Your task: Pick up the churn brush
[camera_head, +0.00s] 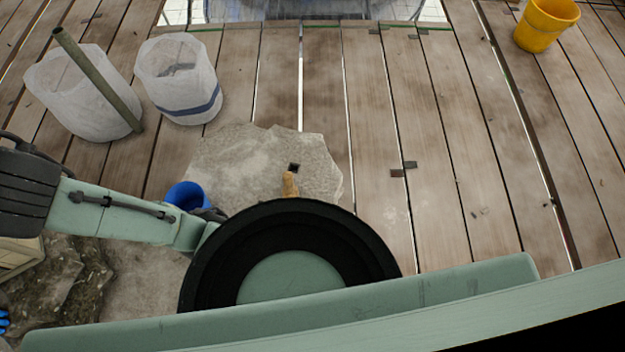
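A small tan, wood-coloured upright piece (289,184) shows at the near edge of the grey stone slab, just above my dark round arm joint. Its lower part is hidden behind that joint. It may be the handle of the churn brush, but I cannot tell for sure. My green arm crosses the lower part of the view and hides much of the near floor. My gripper's fingers do not show in this view.
The flat stone slab (235,165) lies on the plank floor. A blue container (187,195) is partly hidden by my arm. Two white bags or buckets (178,85) stand upper left, one with a greenish pole (98,80). A yellow bucket (545,25) stands upper right. The right-hand planks are mostly clear.

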